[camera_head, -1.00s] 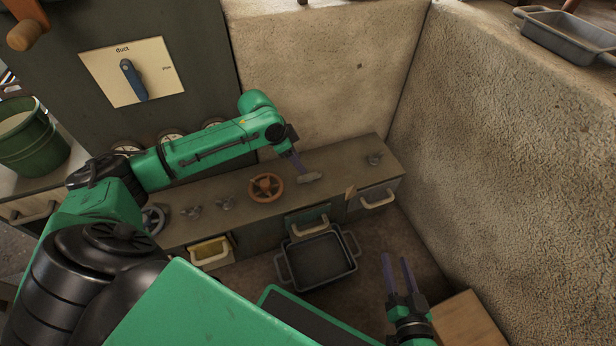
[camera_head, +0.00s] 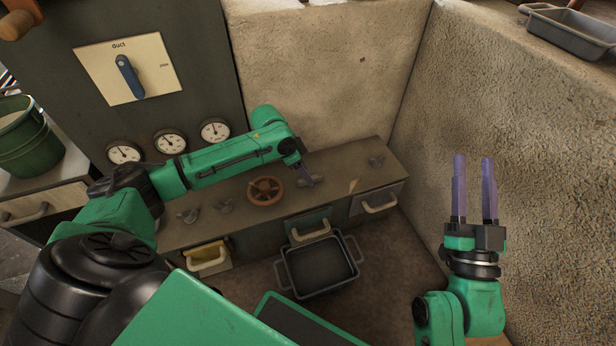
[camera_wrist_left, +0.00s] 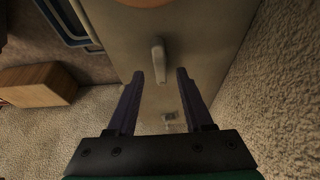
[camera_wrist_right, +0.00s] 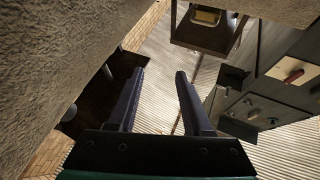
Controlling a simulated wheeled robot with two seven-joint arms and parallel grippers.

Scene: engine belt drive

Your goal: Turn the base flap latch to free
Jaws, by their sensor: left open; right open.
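A small grey lever handle (camera_wrist_left: 158,60), which looks like the latch, stands on top of the low bench. In the left wrist view it lies just beyond and between the fingertips of my left gripper (camera_wrist_left: 160,76). That gripper is open, with one finger to each side and nothing held. In the head view my left gripper (camera_head: 309,181) is over the bench top right of the orange handwheel (camera_head: 265,191) and mostly hides the lever. Contact cannot be told. My right gripper (camera_head: 473,160) is open and empty, raised in front of the rough right wall.
A duct dial panel (camera_head: 128,69) is at upper left.

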